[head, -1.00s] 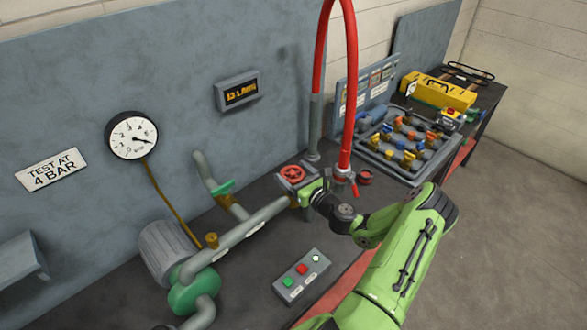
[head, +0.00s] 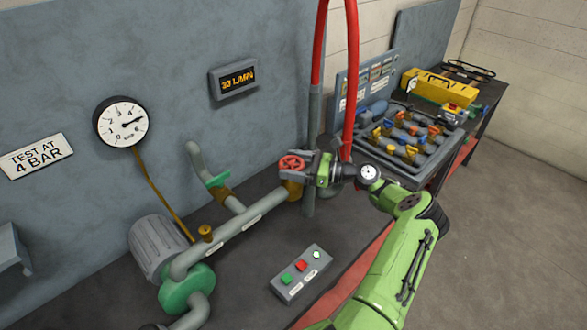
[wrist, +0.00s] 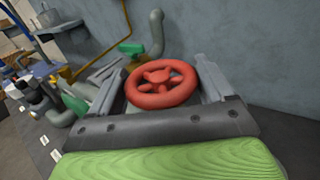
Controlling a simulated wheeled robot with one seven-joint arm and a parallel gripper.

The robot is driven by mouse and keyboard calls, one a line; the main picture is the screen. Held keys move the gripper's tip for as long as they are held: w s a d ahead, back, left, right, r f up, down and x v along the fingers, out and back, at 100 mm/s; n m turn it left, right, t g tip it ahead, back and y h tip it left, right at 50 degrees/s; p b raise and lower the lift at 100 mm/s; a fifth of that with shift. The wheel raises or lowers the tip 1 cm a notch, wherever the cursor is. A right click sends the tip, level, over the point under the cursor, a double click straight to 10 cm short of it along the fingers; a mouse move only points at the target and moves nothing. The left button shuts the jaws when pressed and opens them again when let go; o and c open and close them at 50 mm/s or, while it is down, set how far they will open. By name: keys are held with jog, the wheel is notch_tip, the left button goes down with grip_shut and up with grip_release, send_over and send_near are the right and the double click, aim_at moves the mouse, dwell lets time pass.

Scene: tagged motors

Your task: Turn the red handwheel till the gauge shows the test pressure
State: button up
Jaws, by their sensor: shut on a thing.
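The red handwheel (head: 291,163) sits at the end of the grey pipe in the head view. My gripper (head: 309,165) reaches it from the right and is shut on it. In the wrist view the handwheel (wrist: 161,84) lies between my two grey fingers (wrist: 162,92), one on each side of the rim. The round white gauge (head: 121,121) hangs on the wall panel. Its black needle points right and slightly up, around 4 to 5; the exact reading is too small to tell. The sign (head: 37,156) reads "TEST AT 4 BAR".
A wall display (head: 233,79) shows orange digits, apparently 33 L/MIN. A box with green, red and white buttons (head: 302,273) lies on the bench in front of the pipe. A red hose (head: 350,70) arches behind my gripper. A tray of coloured valves (head: 452,142) stands at right.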

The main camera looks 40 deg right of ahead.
jog(key=shift+w+r, duration=0.1)
jog(key=shift+r, duration=0.15)
jog(key=o, duration=0.9)
jog(key=shift+w+d, duration=0.1)
jog(key=shift+s, duration=0.25)
jog(key=b+v, duration=0.1)
jog(key=v, duration=1.4)
jog(key=shift+d+b, duration=0.15)
jog(key=shift+b, duration=0.15)
jog(key=shift+s, duration=0.1)
